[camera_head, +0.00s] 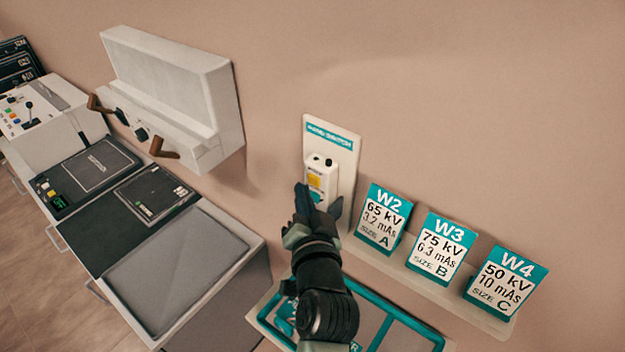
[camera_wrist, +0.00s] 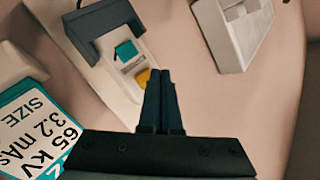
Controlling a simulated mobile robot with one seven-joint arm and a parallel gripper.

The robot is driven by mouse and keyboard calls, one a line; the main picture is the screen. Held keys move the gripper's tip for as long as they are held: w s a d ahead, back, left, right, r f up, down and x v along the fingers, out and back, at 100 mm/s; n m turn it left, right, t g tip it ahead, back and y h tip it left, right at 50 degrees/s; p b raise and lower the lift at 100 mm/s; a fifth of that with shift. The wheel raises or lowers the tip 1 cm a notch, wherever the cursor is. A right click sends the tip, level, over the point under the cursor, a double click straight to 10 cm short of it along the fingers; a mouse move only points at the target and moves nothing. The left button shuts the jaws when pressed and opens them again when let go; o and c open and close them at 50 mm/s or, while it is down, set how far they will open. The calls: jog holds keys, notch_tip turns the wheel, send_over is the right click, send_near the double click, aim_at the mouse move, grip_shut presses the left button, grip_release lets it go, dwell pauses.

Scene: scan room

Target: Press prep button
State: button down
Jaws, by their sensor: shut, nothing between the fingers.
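A white hand switch (camera_head: 325,170) is mounted on a pale wall plate (camera_head: 342,140) with a teal label. It has a yellow button (camera_head: 316,181) and a teal button (camera_head: 316,196); I cannot read which is prep. In the wrist view the yellow button (camera_wrist: 142,77) lies beside my fingertips, and the teal button (camera_wrist: 126,50) is beyond it, near a dark grey bracket (camera_wrist: 100,28). My gripper (camera_head: 303,190) is shut and empty, in front of the switch's lower part. The fingertips (camera_wrist: 160,74) partly overlap the yellow button's edge; I cannot tell whether they touch it.
A ledge (camera_head: 430,285) right of the switch holds cards W2 (camera_head: 385,215), W3 (camera_head: 441,247) and W4 (camera_head: 505,283). A teal-edged tray (camera_head: 398,316) lies below my arm. A white wall unit (camera_head: 175,85) with brown handles hangs left, above a counter with dark panels (camera_head: 95,165).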

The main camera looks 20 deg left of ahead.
jog(key=shift+w+d, duration=0.1)
jog(key=shift+w, duration=0.05)
jog(key=shift+w+b, duration=0.25)
jog(key=shift+b, duration=0.05)
jog(key=shift+w+d+b, duration=0.25)
jog(key=shift+w+b, duration=0.1)
jog(key=shift+w, duration=0.15)
dwell(0.9)
dwell(0.3)
jog(key=shift+s+a+p, duration=0.2)
jog(key=shift+s+p, duration=0.05)
jog(key=shift+s, duration=0.25)
jog(key=shift+s+a+p, duration=0.15)
jog(key=shift+s+p, duration=0.1)
jog(key=shift+s, duration=0.2)
jog(key=shift+s+a+p, duration=0.3)
jog(key=shift+s+p, duration=0.1)
jog(key=shift+s, duration=0.35)
jog(key=shift+s+a+p, duration=0.25)
jog(key=shift+s+p, duration=0.15)
jog(key=shift+s, duration=0.4)
jog(key=shift+s+a+p, duration=0.3)
jog(key=shift+s+p, duration=0.1)
jog(key=shift+s, duration=0.35)
